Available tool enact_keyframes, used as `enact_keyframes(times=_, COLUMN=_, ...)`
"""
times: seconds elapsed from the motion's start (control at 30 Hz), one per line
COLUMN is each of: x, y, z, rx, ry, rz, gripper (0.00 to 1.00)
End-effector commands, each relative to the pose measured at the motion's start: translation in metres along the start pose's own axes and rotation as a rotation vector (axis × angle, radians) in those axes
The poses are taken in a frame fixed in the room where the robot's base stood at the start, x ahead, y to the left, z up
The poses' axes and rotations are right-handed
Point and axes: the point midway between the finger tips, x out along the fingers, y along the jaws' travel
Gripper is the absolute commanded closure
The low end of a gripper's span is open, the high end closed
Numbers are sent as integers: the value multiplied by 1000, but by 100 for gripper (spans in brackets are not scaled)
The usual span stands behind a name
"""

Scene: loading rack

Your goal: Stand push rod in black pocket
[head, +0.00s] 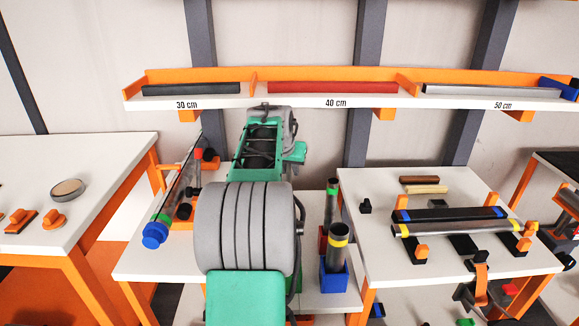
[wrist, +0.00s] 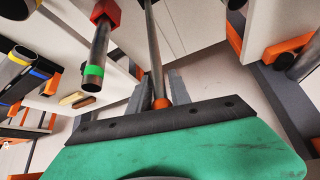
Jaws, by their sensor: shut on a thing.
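The push rod (wrist: 155,50) is a thin grey metal rod with an orange collar (wrist: 161,103) at its near end. In the wrist view my gripper (wrist: 160,92) is shut on it close to that collar, and the rod runs away from the jaws to the top edge. In the head view my arm hides the gripper and the rod. I cannot make out the black pocket for certain; a small dark shape shows at the top of the wrist view, cut by the edge. Whether the rod's far end touches anything is out of view.
A red pocket (wrist: 107,12) holds a green-banded tube (wrist: 97,55). A blue pocket (head: 334,281) holds a yellow-banded tube (head: 337,247). Both tubes stand close to my arm. A right table (head: 365,250) carries tubes on holders. A labelled shelf (head: 220,102) runs along the back.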

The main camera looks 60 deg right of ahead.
Motion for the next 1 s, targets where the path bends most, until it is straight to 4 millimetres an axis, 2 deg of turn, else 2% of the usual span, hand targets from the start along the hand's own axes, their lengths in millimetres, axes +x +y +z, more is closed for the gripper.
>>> enact_keyframes(times=0.7, x=50, y=0, z=32, rx=0, ry=1, rz=0, gripper=100)
enact_keyframes(times=1.0, x=54, y=0, z=35, rx=0, ry=2, rz=0, gripper=100)
